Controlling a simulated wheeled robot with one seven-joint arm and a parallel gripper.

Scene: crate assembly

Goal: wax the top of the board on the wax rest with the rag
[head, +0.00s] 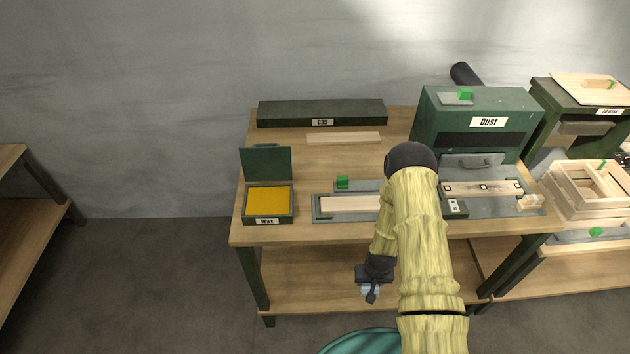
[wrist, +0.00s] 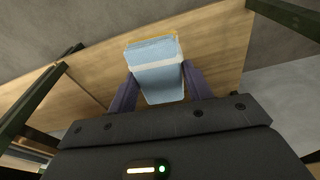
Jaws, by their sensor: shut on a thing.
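My gripper (head: 370,288) is shut on the rag (wrist: 157,72), a light blue folded pad with a pale band across it and a yellow edge at its far end. The rag (head: 370,292) is small in the head view, in front of the bench and below its top. The board (head: 350,204), pale wood, lies flat on the grey wax rest (head: 316,208) at the bench's front middle. My arm hides the rest's right end. The gripper is apart from the board. The Wax box (head: 268,219) stands open left of the rest, with yellow wax (head: 268,201) inside.
A long dark box (head: 340,113) and a loose wood strip (head: 343,138) lie at the back. A green block (head: 342,182) is behind the board. A lower shelf (head: 310,275) runs under the bench.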

